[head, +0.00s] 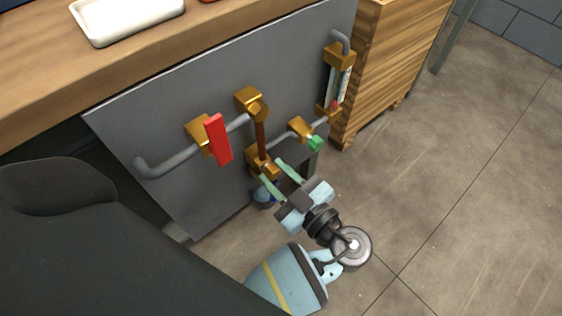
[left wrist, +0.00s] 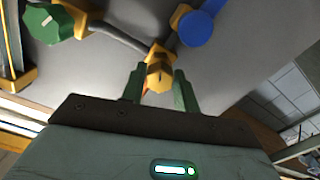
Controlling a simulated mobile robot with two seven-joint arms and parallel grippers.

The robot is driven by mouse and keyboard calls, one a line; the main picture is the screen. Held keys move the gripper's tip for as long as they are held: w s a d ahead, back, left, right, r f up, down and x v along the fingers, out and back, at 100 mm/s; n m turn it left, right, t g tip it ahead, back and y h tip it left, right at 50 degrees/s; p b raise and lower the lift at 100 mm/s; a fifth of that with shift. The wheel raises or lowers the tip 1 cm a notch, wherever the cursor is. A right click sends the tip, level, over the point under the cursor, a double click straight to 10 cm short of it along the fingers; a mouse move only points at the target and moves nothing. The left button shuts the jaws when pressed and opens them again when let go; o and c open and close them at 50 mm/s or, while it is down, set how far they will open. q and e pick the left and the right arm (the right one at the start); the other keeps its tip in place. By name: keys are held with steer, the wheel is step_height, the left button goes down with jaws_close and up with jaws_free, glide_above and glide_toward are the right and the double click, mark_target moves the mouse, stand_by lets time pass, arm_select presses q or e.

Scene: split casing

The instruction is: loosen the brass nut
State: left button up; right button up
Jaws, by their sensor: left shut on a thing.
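The brass nut (left wrist: 160,76) sits at a brass fitting at the lower end of a short copper-coloured pipe on the grey panel. My left gripper (head: 270,170) reaches this fitting (head: 260,158) from below right in the head view. In the left wrist view the green fingers (left wrist: 159,82) stand on either side of the brass nut and are shut on it. The fingers partly hide the nut in the head view. Whether the nut has turned cannot be told. My right gripper is not in view.
The grey panel (head: 130,115) also carries a red-handled valve (head: 218,140), an upper brass fitting (head: 250,101), a green knob (head: 315,143), a gauge (head: 339,85) and a blue knob (left wrist: 200,28). A wooden cabinet (head: 390,60) stands at right. The floor (head: 470,190) is clear.

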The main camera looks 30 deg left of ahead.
arm_select(q)
steer(key=shift+n, duration=0.3)
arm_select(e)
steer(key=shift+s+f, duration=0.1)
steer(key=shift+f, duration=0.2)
arm_select(q)
steer(key=o, duration=1)
steer(key=shift+c, duration=0.2)
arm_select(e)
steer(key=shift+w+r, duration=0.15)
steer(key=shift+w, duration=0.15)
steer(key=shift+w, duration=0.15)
